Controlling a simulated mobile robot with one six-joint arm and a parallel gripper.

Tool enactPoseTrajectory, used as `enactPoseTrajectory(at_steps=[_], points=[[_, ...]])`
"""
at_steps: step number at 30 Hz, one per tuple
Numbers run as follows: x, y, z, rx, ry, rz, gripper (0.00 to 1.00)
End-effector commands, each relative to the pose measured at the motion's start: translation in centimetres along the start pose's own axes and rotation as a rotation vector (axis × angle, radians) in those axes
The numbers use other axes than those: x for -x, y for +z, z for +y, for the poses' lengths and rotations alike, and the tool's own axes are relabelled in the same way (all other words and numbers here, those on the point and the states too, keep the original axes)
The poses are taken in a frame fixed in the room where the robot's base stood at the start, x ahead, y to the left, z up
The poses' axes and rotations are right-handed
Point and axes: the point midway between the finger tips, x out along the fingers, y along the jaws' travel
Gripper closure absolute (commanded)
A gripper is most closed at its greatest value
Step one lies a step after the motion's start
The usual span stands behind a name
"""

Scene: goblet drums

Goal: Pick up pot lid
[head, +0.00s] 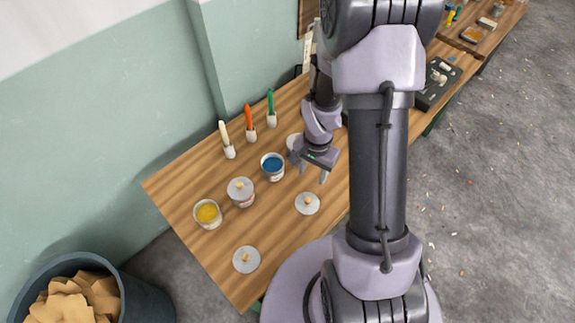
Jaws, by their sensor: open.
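A round grey pot lid with a small wooden knob (307,204) lies flat on the wooden table. A second such lid (246,260) lies nearer the table's front left corner. A third lid (240,187) sits on a paint pot in the middle of the row. My gripper (311,173) is open, with its fingers pointing down, above and behind the first lid and apart from it. It looks empty. A pale round thing (292,142) is partly hidden behind my gripper, and I cannot tell whether it is a lid.
An open pot of blue paint (272,166) and one of yellow paint (208,214) flank the lidded pot. Three brush-like tools (250,124) stand upright near the wall. A dark bin of brown pieces (139,300) stands at the lower left. The table front is mostly clear.

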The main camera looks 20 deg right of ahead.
Motion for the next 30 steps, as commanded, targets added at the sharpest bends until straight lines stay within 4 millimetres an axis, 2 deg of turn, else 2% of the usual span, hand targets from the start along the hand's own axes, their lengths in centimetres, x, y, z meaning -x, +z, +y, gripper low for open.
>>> enactPoseTrajectory(at_steps=[6,9,12,19,25,30], points=[[-6.6,0.2,0.2,-0.002,0.005,-0.007,0.52],[-9.5,0.2,0.1,-0.002,0.005,-0.007,0.52],[-11.4,0.2,0.1,-0.002,0.005,-0.006,0.52],[-13.6,0.2,-0.1,0.0,0.004,-0.005,0.52],[-17.5,0.3,-0.5,-0.001,0.004,-0.006,0.52],[-17.4,0.2,-0.6,-0.001,0.003,-0.004,0.52]])
